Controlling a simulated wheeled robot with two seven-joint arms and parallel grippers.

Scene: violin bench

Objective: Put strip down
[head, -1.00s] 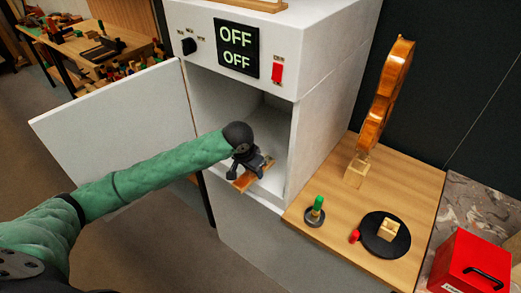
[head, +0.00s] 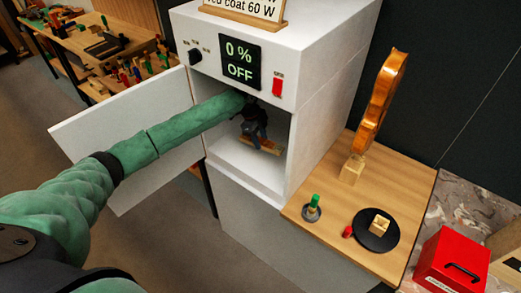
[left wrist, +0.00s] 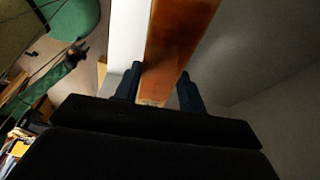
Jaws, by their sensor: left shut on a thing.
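The strip (head: 262,146) is a narrow orange-brown piece, inside the white cabinet (head: 240,177) with its door open. My left gripper (head: 254,134) reaches through the opening and is shut on the strip. In the left wrist view the strip (left wrist: 178,45) runs away between the two fingers (left wrist: 158,88) of my left gripper. The strip is close above the cabinet floor; whether it touches the floor is hard to tell.
A wooden side table (head: 370,252) holds a violin (head: 378,105), a black disc (head: 385,243) and a green-topped piece (head: 313,207).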

